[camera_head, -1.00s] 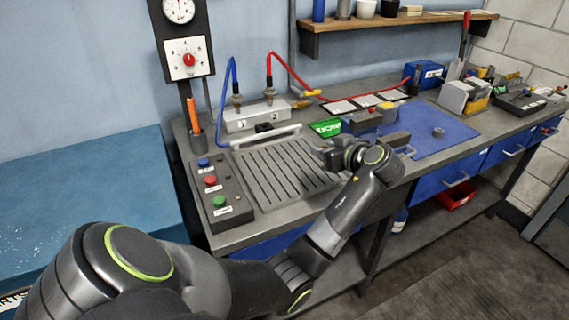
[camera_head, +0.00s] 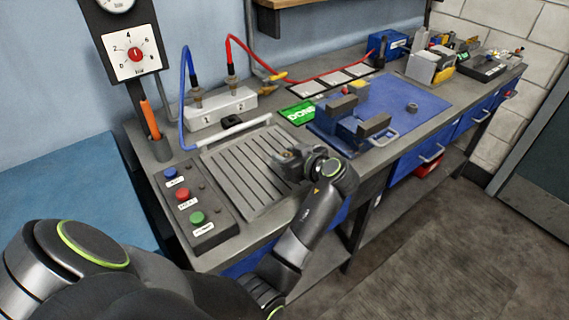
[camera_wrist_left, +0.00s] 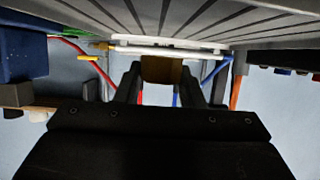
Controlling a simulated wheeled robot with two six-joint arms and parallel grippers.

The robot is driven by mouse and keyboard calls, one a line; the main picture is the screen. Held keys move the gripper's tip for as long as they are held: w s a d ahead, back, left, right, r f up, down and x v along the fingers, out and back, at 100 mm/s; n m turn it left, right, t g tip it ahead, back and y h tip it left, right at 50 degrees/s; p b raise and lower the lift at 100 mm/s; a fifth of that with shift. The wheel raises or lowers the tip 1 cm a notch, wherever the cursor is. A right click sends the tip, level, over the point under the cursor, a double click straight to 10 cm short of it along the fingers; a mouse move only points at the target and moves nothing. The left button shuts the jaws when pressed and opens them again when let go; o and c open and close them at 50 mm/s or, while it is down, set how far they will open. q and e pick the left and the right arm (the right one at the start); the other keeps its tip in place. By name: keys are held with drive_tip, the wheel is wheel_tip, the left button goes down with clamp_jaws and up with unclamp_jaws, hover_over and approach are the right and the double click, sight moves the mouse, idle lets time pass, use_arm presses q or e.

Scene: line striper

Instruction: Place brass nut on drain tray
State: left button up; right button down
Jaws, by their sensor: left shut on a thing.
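The drain tray (camera_head: 228,178) is a grey ribbed plate with a light bar along its back edge. My left gripper (camera_head: 285,158) is over the right part of the tray in the head view. In the left wrist view the brass nut (camera_wrist_left: 161,70), a brown-gold block, sits between the two dark fingertips of my left gripper (camera_wrist_left: 160,82). The gripper is shut on it. The ribbed tray also fills the top of the wrist view (camera_wrist_left: 230,24). The nut is hidden in the head view, and I cannot tell its exact height above the tray. My right gripper is out of view.
A button box (camera_head: 192,205) borders the tray on the left. A valve block (camera_head: 220,107) with blue and red hoses stands behind it. A blue mat (camera_head: 430,98) with a blue vise (camera_head: 350,130) lies to the right. A green DONE sign (camera_head: 299,114) is behind the gripper.

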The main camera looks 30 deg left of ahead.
use_arm(q)
wheel_tip(320, 180, down, 4)
drive_tip(key=shift+a+r, duration=0.1)
drive_tip(key=shift+r, duration=0.15)
drive_tip(key=shift+f, duration=0.15)
drive_tip(key=o, duration=0.9)
drive_tip(key=shift+o, duration=0.7)
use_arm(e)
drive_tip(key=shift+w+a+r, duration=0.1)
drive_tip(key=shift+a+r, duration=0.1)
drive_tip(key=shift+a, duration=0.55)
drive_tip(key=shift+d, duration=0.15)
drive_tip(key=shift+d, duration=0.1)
